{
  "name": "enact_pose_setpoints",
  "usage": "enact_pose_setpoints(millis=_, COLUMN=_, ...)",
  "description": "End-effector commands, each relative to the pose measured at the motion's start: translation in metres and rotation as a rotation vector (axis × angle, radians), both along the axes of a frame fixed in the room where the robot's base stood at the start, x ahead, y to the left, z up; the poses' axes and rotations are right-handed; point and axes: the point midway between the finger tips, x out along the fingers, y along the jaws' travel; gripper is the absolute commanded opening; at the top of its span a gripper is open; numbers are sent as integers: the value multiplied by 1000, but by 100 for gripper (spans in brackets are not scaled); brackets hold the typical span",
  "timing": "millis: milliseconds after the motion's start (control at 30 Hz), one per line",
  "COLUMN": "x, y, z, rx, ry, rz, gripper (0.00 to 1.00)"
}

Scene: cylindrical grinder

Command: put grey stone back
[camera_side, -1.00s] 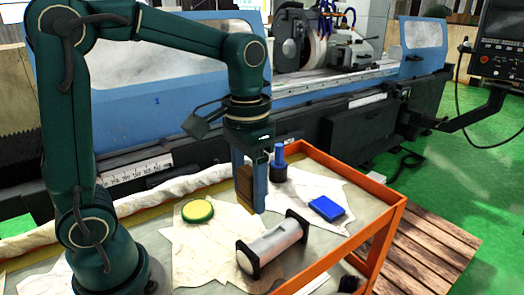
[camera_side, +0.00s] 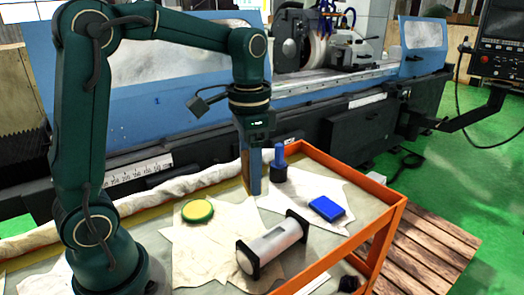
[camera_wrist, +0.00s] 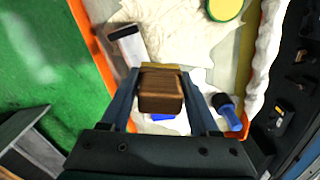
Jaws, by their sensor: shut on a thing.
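My gripper (camera_side: 252,188) is shut on a brown wood-like block (camera_wrist: 160,95) with a yellowish layer at its far end. In the side view the fingers point down over the cart and hide most of the block; I cannot tell whether it touches the surface. In the wrist view the block sits between both fingers. I see nothing that is clearly a grey stone. A grey cylinder with black end plates (camera_side: 272,248) lies on the cart, and also shows in the wrist view (camera_wrist: 128,45).
The orange-edged cart (camera_side: 385,218) also holds a green-yellow disc (camera_side: 197,211), a blue block (camera_side: 327,208) and a blue-handled black tool (camera_side: 279,165), close right of my gripper. White cloth lies beneath them. The grinder (camera_side: 330,90) stands behind.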

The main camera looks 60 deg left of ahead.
Motion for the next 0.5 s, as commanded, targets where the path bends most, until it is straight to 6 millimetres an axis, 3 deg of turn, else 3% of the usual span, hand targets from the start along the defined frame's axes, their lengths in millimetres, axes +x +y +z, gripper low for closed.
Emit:
enact_pose_setpoints(millis=233, x=11, y=88, z=-8, rx=1, ry=2, rz=19, gripper=0)
enact_pose_setpoints(millis=400, x=-2, y=147, z=-16, rx=1, ry=1, rz=102, gripper=0)
enact_pose_setpoints(millis=500, x=-13, y=172, z=-21, rx=2, ry=2, rz=173, gripper=0)
